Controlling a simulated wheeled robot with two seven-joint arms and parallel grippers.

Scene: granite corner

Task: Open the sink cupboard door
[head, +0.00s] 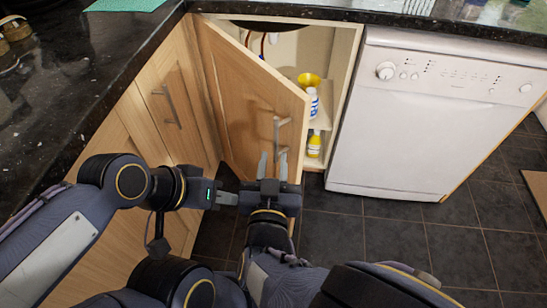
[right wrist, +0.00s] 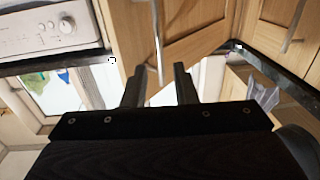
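The wooden sink cupboard door (head: 243,98) stands partly open, swung out towards me, with the cupboard interior (head: 290,55) showing on its right. Its metal bar handle (head: 277,138) is upright near the free edge. My right gripper (head: 273,165) is open at the lower part of the door, just below the handle in the head view. In the right wrist view its two fingers (right wrist: 159,80) are apart, with the handle (right wrist: 157,40) ending between them; I cannot tell whether they touch it. My left gripper (head: 228,198) is low, left of the right one; its opening is unclear.
Inside the cupboard are a yellow item (head: 309,79), a white-blue bottle (head: 312,103) and a yellow bottle (head: 314,143). A white dishwasher (head: 430,125) stands right. Another cupboard with a handle (head: 172,106) is left, under the dark counter (head: 80,75). Tiled floor (head: 390,235) is clear.

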